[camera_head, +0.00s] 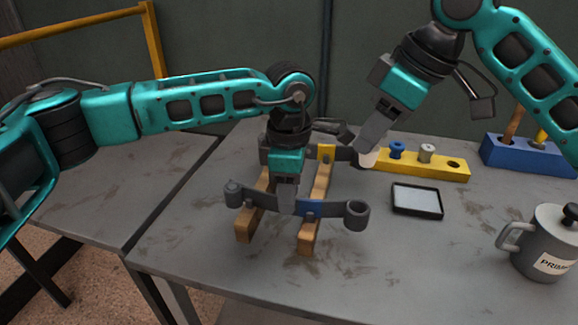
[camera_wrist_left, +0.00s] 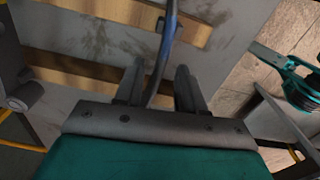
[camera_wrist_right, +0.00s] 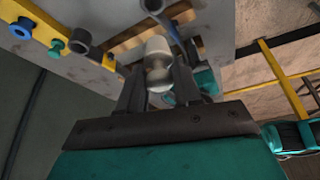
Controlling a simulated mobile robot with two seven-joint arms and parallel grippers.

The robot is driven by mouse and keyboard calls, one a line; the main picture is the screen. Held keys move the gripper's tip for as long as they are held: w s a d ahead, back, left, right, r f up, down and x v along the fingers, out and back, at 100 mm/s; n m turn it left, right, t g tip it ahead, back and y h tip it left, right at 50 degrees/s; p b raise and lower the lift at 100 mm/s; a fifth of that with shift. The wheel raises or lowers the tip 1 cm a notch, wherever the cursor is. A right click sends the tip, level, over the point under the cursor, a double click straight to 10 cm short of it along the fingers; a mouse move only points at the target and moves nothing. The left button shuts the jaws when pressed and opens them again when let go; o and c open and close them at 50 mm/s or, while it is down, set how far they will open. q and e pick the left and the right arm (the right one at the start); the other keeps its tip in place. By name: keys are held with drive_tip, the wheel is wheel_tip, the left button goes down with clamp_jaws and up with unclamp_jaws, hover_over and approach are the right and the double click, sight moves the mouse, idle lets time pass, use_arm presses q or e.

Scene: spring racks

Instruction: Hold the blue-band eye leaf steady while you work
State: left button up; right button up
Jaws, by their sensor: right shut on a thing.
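The blue-band eye leaf (camera_head: 309,208) is a dark grey strip lying across two wooden rails, with a round eye (camera_head: 357,215) at its right end. My left gripper (camera_head: 285,205) is down over its middle, left of the blue band. In the left wrist view the leaf (camera_wrist_left: 165,45) passes between the fingers (camera_wrist_left: 158,88), which stand apart with a gap beside it. My right gripper (camera_head: 362,148) is shut on a cream cylindrical bushing (camera_wrist_right: 158,55), held beyond the leaf's right eye, near the yellow block.
A yellow-band leaf (camera_head: 326,152) lies behind on the same rails (camera_head: 309,236). A yellow block (camera_head: 430,168) holds blue and grey bushings and has an open hole. A dark-framed tablet (camera_head: 417,200), a grey mug (camera_head: 545,242) and a blue tool block (camera_head: 520,155) stand to the right.

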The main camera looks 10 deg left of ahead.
use_arm(q)
drive_tip(key=shift+f, duration=1.2)
drive_tip(key=shift+c, duration=0.4)
clamp_jaws()
use_arm(e)
drive_tip(key=shift+f, duration=1.45)
